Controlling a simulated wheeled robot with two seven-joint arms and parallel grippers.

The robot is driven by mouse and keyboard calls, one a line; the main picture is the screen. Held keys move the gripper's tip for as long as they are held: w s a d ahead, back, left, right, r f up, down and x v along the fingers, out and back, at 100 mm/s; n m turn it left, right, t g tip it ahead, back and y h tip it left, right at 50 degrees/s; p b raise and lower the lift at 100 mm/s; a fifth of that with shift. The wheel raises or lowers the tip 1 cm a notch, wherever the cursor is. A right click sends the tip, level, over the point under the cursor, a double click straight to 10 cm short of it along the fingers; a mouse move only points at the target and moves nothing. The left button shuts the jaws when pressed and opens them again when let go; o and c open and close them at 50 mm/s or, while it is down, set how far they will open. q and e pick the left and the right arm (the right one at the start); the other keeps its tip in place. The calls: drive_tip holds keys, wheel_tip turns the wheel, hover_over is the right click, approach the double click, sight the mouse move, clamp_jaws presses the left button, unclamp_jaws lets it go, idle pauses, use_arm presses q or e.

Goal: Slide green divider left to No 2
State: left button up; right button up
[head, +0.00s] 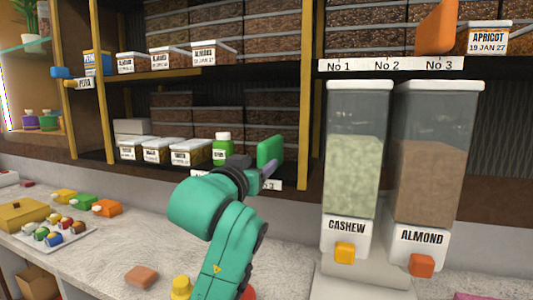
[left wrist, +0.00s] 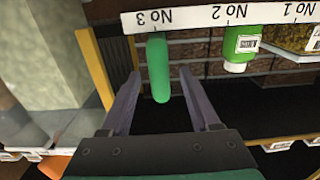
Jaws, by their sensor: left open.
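The green divider (head: 270,151) stands on the lower shelf at its right end, by the No 3 label. In the left wrist view, which is upside down, the green divider (left wrist: 158,66) lines up with the No 3 mark on the white label strip (left wrist: 200,17). My left gripper (head: 268,171) is open at the divider. In the wrist view its two fingers (left wrist: 160,78) lie either side of the divider, with gaps on both sides. Most of the lower strip is hidden behind my arm in the head view. My right gripper is not in view.
A shelf post (head: 310,110) is close on the right. An orange divider (head: 436,27) stands on the upper right shelf, above the cashew (head: 350,150) and almond (head: 432,150) dispensers.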

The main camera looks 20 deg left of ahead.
sight(272, 155)
use_arm(q)
drive_tip(key=w, duration=0.2)
drive_tip(key=w+p, duration=0.1)
drive_tip(key=w, duration=0.3)
drive_tip(key=shift+d, duration=0.25)
clamp_jaws()
drive_tip(key=shift+f, duration=0.1)
idle(0.8)
